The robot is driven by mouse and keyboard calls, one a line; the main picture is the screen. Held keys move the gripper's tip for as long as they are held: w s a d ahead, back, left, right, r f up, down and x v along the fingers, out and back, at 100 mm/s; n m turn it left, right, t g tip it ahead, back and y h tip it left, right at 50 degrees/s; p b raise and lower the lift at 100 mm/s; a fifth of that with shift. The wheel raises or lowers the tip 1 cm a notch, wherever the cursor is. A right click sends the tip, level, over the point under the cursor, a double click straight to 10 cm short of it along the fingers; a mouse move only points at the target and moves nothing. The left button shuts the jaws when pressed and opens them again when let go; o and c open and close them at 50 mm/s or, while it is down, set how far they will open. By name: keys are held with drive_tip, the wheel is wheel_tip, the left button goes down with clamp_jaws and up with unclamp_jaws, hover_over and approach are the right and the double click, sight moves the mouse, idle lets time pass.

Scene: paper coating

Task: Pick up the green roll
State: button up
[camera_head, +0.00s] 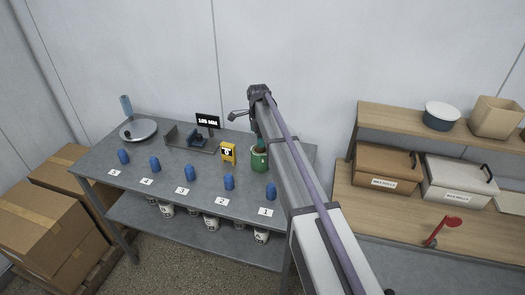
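The green roll (259,161) is a short green cylinder with a small pale mark on its front. It stands upright at the right part of the grey metal table (200,202), just left of my arm. My gripper (261,142) points down at its top, at the end of my arm. The fingertips are dark and small here, and I cannot tell whether they touch the roll or are open or shut. My arm hides part of the area to the right of the roll.
A yellow block (228,153) stands close left of the roll. Several blue pieces (229,182) line the table front with white labels. A display (208,121), a dark fixture (190,140) and a round metal plate (138,130) stand behind. A wooden shelf (350,200) is at right.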

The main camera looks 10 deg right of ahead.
sight(260, 156)
drive_tip(key=f+b, duration=1.1)
drive_tip(key=shift+s+d, duration=0.15)
drive_tip(key=shift+s, duration=0.1)
drive_tip(key=shift+r, duration=0.2)
drive_tip(key=c, duration=1)
wheel_tip(260, 156, up, 10)
drive_tip(key=p, duration=1)
drive_tip(key=shift+r, duration=0.15)
